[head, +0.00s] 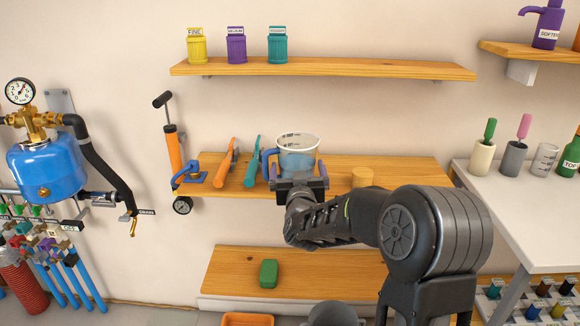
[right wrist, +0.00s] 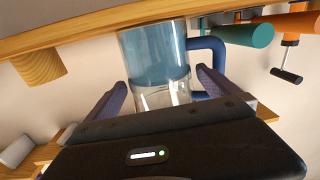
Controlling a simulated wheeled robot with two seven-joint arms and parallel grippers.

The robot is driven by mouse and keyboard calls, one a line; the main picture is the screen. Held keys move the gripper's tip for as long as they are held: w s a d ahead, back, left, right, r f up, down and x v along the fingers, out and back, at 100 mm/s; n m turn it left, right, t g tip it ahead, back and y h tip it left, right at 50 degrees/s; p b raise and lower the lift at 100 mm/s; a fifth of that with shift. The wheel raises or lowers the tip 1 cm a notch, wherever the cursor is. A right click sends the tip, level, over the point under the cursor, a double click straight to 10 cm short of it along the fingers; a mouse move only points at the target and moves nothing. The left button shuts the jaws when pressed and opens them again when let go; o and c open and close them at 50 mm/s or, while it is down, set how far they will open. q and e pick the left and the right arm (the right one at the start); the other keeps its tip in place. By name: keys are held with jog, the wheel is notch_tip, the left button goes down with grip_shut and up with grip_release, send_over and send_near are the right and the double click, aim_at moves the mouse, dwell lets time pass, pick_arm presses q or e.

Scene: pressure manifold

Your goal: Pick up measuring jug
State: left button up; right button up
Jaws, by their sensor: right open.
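The measuring jug (head: 298,152) is a clear jug with markings near its rim, bluish contents and a blue handle on its left. It stands upright on the middle wooden shelf (head: 408,172). My right gripper (head: 299,182) is in front of the jug, its lower part hidden behind the gripper. In the right wrist view, which is upside down, the jug (right wrist: 156,62) lies between the two open fingers (right wrist: 160,95). The handle (right wrist: 212,62) is beside one finger. I cannot tell whether the fingers touch the jug. My left gripper is not in view.
Orange and teal tools (head: 252,160) lie left of the jug on the same shelf. A wooden cylinder (head: 362,177) stands close on its right. An upper shelf (head: 320,68) holds several labelled canisters. A lower shelf (head: 330,272) holds a green block (head: 268,273).

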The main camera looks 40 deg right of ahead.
jog(key=x, duration=0.3)
jog(key=shift+w+d, duration=0.3)
jog(key=shift+c, duration=0.2)
jog(key=c, duration=1.7)
jog(key=shift+r, duration=0.15)
jog(key=shift+r, duration=0.15)
jog(key=shift+r+p, duration=0.9)
jog(key=shift+r, duration=3.95)
